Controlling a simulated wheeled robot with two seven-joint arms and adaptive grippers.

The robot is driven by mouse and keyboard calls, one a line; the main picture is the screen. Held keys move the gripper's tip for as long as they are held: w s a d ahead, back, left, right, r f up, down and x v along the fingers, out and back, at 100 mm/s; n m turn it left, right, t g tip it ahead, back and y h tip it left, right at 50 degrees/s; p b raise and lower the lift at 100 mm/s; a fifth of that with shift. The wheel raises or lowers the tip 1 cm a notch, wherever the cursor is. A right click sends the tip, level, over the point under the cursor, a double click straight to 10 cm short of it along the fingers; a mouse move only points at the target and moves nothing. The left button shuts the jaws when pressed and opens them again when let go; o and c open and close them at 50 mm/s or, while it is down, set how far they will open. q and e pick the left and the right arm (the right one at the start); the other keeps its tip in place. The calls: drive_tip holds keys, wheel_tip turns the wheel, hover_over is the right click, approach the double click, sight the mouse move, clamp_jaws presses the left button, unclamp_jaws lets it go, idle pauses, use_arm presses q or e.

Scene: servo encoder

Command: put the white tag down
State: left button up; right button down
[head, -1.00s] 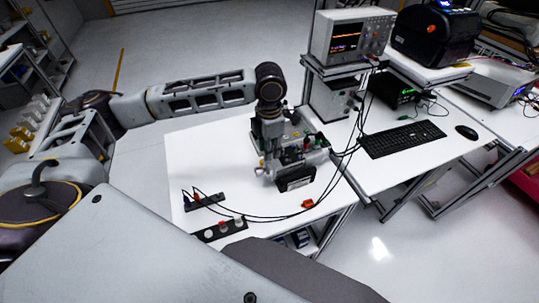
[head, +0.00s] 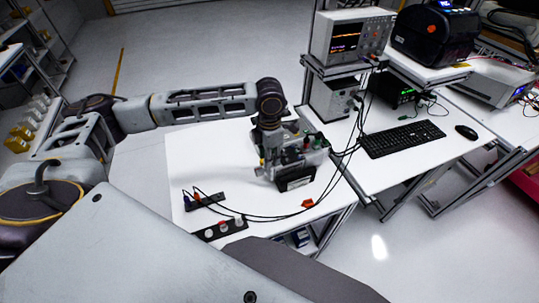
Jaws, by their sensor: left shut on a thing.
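My left gripper (head: 268,172) points down over the white table (head: 190,148), beside the left end of a black box-shaped device (head: 297,179). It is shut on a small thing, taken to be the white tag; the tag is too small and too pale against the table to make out. I cannot tell whether the tag touches the table. My wrist hides part of the electronics setup (head: 310,146) behind it. My right gripper is not in view.
A black strip with round buttons (head: 220,229) and a smaller black connector strip (head: 205,202) lie at the table's front left, with black cables running right. A red-orange piece (head: 308,203) lies near the front edge. The table's left part is clear.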

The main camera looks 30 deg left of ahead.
use_arm(q)
drive_tip(key=shift+f, duration=0.1)
drive_tip(key=o, duration=0.7)
drive_tip(key=shift+o, duration=0.2)
wheel_tip(320, 180, up, 12)
drive_tip(key=shift+b, duration=0.3)
idle(0.9)
